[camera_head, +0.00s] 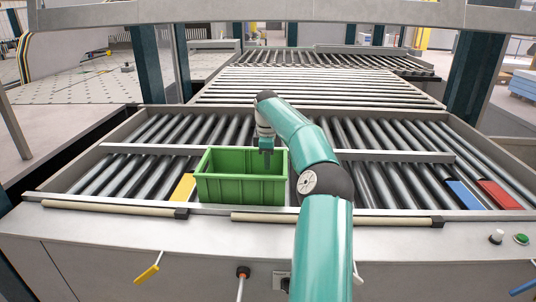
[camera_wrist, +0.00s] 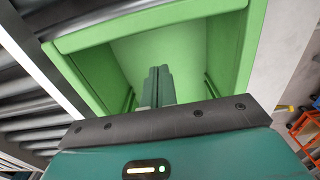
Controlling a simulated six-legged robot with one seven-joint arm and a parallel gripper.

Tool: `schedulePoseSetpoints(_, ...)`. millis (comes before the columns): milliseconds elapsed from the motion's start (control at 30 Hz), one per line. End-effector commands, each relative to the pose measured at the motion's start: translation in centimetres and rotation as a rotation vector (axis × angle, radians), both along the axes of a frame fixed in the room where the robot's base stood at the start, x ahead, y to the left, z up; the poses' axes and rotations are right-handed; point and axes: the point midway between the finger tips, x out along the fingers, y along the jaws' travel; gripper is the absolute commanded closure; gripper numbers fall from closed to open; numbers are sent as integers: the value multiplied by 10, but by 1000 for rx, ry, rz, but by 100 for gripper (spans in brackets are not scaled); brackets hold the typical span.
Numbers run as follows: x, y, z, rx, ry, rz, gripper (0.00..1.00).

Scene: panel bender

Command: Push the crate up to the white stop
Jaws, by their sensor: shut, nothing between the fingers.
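The green crate (camera_head: 240,190) sits on the roller table near its front edge, left of my arm, and is open at the top. It also fills much of the wrist view (camera_wrist: 145,22). My gripper (camera_head: 267,162) points down at the crate's opening, by its right half in the head view. Its fingers (camera_wrist: 158,74) are together and empty, seen against the crate's inside in the wrist view; fingertip depth is unclear. A pale bar (camera_head: 385,155) crosses the rollers behind the crate. No separate white stop can be made out; my arm hides part of the table.
A yellow plate (camera_head: 183,187) lies just left of the crate. A blue plate (camera_head: 464,195) and a red plate (camera_head: 495,194) lie at the far right. Beige bars (camera_head: 110,209) line the front edge. Bare rollers (camera_head: 395,185) extend right of my arm.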

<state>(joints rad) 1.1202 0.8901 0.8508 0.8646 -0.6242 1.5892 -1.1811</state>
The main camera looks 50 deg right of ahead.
Motion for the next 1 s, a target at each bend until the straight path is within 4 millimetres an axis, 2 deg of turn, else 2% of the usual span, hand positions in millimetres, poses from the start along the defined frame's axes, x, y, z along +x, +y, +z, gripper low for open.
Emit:
schedulePoseSetpoints(100, 0, 1, -25, 5, 2, 3, 100)
schedulePoseSetpoints(267, 0, 0, -56, 3, 1, 3, 100)
schedulePoseSetpoints(400, -19, -17, -52, 1, -1, 1, 100)
schedulePoseSetpoints(533, -26, -24, -52, 0, 0, 3, 100)
schedulePoseSetpoints(1000, -33, -31, -51, -1, 2, 3, 100)
